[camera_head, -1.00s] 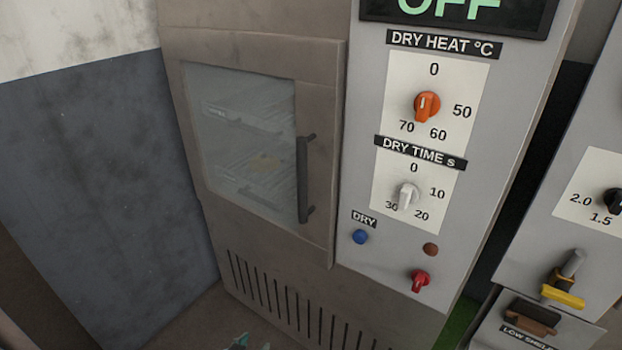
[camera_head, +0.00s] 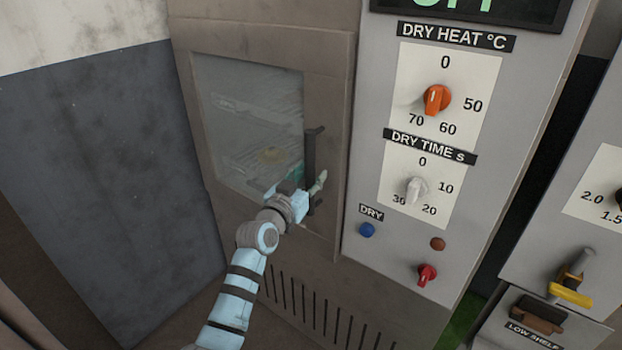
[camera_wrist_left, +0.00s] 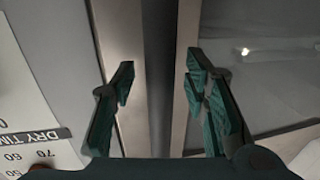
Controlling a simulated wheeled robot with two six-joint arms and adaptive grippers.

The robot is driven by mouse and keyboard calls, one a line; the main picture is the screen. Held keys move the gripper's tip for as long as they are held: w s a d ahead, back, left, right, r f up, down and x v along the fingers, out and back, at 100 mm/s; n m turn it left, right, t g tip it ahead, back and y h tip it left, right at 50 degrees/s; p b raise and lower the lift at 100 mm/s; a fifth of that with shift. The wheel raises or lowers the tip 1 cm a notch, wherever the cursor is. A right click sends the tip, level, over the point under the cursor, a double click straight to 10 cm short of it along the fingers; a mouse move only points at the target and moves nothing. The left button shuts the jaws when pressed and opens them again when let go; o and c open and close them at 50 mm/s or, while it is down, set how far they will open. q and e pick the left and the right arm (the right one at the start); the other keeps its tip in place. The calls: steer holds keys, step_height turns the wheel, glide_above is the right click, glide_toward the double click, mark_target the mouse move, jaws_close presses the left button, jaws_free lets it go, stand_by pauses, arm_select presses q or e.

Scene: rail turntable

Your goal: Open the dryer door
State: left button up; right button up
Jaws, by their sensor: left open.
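The dryer door (camera_head: 325,212) is shut, a brown frame around a glass window (camera_head: 225,110). Its dark vertical handle (camera_head: 310,150) is on the right side of the door. My left gripper (camera_head: 308,182) is at the lower part of the handle, with one finger to each side of it in the head view. In the left wrist view my left gripper (camera_wrist_left: 160,85) is open, and the dark handle bar (camera_wrist_left: 160,50) runs between its two green fingers without visible contact. My right gripper is in neither view.
Right of the door is a grey control panel (camera_head: 355,270) with an orange knob (camera_head: 437,100), a white knob (camera_head: 416,190), a blue button (camera_head: 367,230) and a red knob (camera_head: 427,274). A dark wall (camera_head: 90,180) stands to the left.

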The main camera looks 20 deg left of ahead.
arm_select(q)
steer(key=shift+w, duration=0.35)
jaws_close()
steer(key=shift+s, duration=0.1)
